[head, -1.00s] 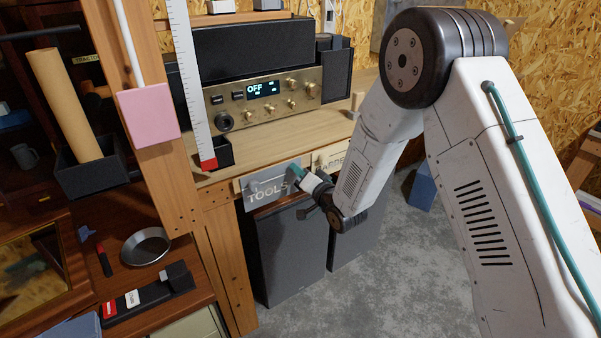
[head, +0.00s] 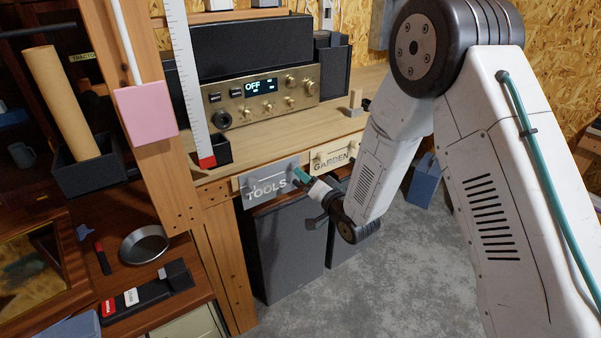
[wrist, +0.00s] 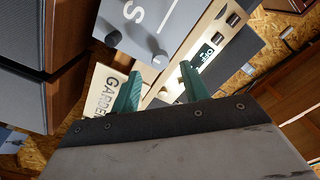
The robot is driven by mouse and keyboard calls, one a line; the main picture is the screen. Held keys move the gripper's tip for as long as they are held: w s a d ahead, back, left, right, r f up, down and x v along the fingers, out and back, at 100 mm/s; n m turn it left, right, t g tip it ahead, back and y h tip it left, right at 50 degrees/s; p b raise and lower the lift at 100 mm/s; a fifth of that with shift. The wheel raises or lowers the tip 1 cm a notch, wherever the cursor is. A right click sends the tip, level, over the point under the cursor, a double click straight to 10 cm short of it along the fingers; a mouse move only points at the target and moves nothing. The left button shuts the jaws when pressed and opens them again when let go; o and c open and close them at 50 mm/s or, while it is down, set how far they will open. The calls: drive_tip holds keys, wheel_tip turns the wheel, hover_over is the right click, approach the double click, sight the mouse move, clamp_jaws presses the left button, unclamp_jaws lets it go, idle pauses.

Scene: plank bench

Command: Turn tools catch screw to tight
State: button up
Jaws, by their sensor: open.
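The grey TOOLS plate (head: 270,190) is on the front of the bench, left of the GARDEN plate. In the wrist view the grey plate (wrist: 140,14) fills the top middle, with part of its lettering cut off. My gripper (head: 299,174) is at the right end of the TOOLS plate. Its teal fingers (wrist: 161,72) are apart and empty, with the lower knob between their tips in the picture; I cannot tell the remaining gap.
The cream GARDEN plate (head: 331,157) is just right of the gripper. A brass-fronted unit (head: 262,102) reading OFF stands on the bench top above. Dark cabinets (head: 290,245) stand below. A wooden post (head: 170,170) rises at the left.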

drive_tip(key=shift+v, duration=1.5)
wheel_tip(320, 180, down, 8)
drive_tip(key=s+d+n+g+h, duration=0.2)
drive_tip(key=g+h, duration=0.1)
drive_tip(key=g, duration=0.1)
drive_tip(key=s+d+g+h, duration=0.4)
drive_tip(key=s+d, duration=0.1)
drive_tip(key=d, duration=0.1)
drive_tip(key=s+d+r+g+h, duration=0.1)
drive_tip(key=s+d+r+g, duration=0.1)
drive_tip(key=s+d+r, duration=0.3)
drive_tip(key=s+d+r+g+h, duration=0.1)
drive_tip(key=s+d+r, duration=0.4)
drive_tip(key=s+r, duration=0.9)
drive_tip(key=s+d+r+g+h, duration=0.1)
drive_tip(key=s+d+r+g, duration=0.1)
drive_tip(key=s+d+r, duration=0.3)
drive_tip(key=s+r, duration=0.4)
drive_tip(key=s, duration=0.3)
drive_tip(key=shift+s+d+r+g, duration=0.25)
drive_tip(key=shift+s+d+g, duration=0.05)
drive_tip(key=shift+s+d, duration=0.05)
